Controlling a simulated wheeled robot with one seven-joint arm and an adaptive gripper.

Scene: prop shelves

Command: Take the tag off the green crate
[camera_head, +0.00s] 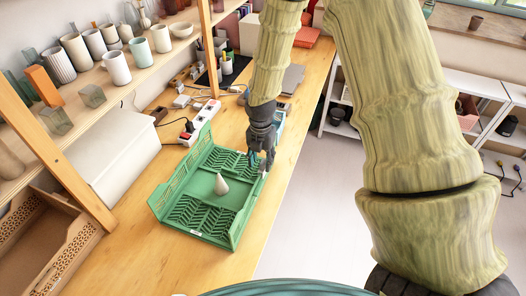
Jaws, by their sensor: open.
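The green crate (242,222) stands on the wooden table, open at the top, with slotted walls and floor. A small pale cone-shaped thing (221,185) stands inside it near the middle. My gripper (262,168) is open, pointing down at the crate's right wall near the far corner. A small white spot shows by its fingertips, too small to make out. I cannot tell whether the fingers touch the crate.
A white box (115,160) stands left of the crate, and a power strip (211,122) with plugs lies behind it. Shelves with cups and vases (117,68) rise at the left. The table (150,235) is clear in front of the crate.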

